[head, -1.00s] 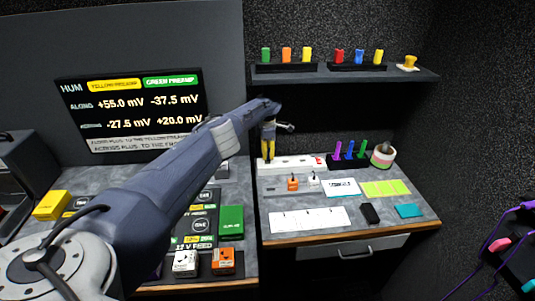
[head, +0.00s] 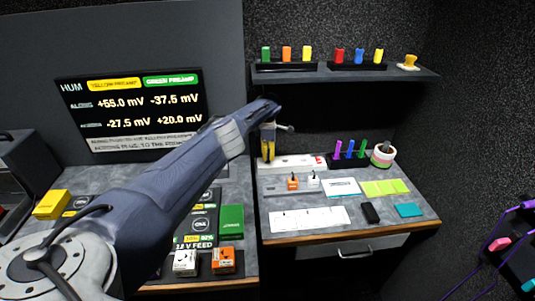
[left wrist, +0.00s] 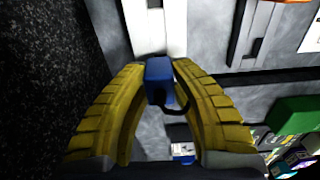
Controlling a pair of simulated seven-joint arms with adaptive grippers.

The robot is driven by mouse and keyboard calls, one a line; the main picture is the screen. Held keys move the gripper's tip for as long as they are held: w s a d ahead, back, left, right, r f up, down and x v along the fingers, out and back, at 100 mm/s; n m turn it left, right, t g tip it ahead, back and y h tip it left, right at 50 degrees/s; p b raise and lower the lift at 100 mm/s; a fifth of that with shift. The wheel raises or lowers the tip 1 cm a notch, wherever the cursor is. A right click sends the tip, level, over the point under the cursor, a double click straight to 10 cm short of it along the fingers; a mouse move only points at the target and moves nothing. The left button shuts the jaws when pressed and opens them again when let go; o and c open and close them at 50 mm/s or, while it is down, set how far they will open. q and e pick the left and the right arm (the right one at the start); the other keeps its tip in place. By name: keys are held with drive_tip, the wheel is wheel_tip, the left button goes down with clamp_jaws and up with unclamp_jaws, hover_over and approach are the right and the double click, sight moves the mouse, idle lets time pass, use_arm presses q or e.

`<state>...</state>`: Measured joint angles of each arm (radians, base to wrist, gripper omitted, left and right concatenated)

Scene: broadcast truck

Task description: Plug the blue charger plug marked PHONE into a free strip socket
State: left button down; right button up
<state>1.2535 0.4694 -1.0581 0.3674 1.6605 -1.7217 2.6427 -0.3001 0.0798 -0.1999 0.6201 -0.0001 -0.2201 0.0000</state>
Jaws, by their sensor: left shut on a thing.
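My left gripper (head: 268,157) points down over the left end of the white power strip (head: 300,162) at the back of the right-hand desk. In the left wrist view its yellow fingers (left wrist: 158,80) are shut on the blue charger plug (left wrist: 159,72). A dark cord curls from the plug. The white strip (left wrist: 155,25) lies just beyond the plug; whether they touch I cannot tell. The plug's marking and prongs are hidden, and the fingers cover it in the head view. My right gripper is not in view.
An orange plug (head: 293,182) and a white plug (head: 314,180) stand in front of the strip. A black holder with coloured pens (head: 350,152) and tape rolls (head: 382,155) are to the right. A shelf (head: 345,75) hangs above. A black phone-like object (head: 370,212) lies near the front.

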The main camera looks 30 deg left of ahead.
use_arm(q)
drive_tip(key=shift+f, duration=0.85)
drive_tip(key=c, duration=1.1)
unclamp_jaws()
drive_tip(key=shift+c, duration=0.2)
drive_tip(key=shift+r, duration=0.1)
